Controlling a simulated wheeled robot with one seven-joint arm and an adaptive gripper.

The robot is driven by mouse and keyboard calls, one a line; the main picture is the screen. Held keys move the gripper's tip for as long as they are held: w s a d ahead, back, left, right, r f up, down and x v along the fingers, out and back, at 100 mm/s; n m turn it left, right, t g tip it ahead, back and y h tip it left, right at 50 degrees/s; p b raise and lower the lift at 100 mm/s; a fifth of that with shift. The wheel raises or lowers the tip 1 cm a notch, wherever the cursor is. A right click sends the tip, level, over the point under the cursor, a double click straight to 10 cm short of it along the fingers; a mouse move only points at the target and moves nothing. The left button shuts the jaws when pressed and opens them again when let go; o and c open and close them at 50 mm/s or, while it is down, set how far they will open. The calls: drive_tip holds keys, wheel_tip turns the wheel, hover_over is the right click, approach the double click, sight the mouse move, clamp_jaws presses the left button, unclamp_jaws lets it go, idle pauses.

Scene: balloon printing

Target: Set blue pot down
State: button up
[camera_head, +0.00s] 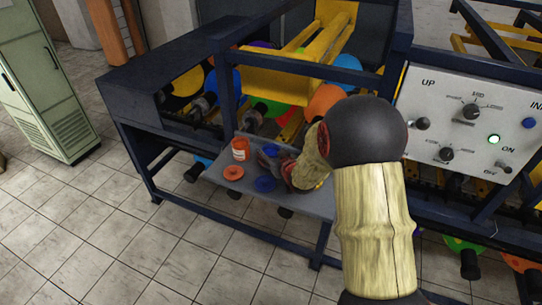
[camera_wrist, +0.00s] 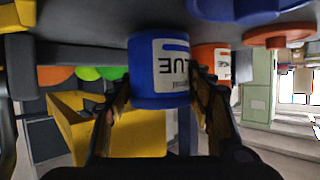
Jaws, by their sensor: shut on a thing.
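The blue pot (camera_wrist: 150,72), with a white label, is held between the two fingers of my gripper (camera_wrist: 163,88) in the wrist view, which is upside down. The pot is upright relative to the tray (camera_head: 220,172), its base at or very close to the surface; I cannot tell if it touches. In the head view my gripper (camera_head: 272,156) is low over the tray, and my arm and gripper mostly hide the blue pot. A blue lid (camera_head: 265,184) lies flat on the tray close to my gripper.
An orange-red pot (camera_head: 240,150) stands on the tray left of my gripper, with its orange lid (camera_head: 233,173) in front. The machine's dark frame (camera_head: 228,95) and yellow beam (camera_head: 290,78) rise behind. A control panel (camera_head: 465,120) is at right. Tray room is tight.

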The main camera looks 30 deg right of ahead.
drive_tip(key=shift+f, duration=0.25)
drive_tip(key=shift+f, duration=0.15)
drive_tip(key=o, duration=1.2)
drive_tip(key=shift+o, duration=0.6)
drive_tip(key=shift+r, duration=0.2)
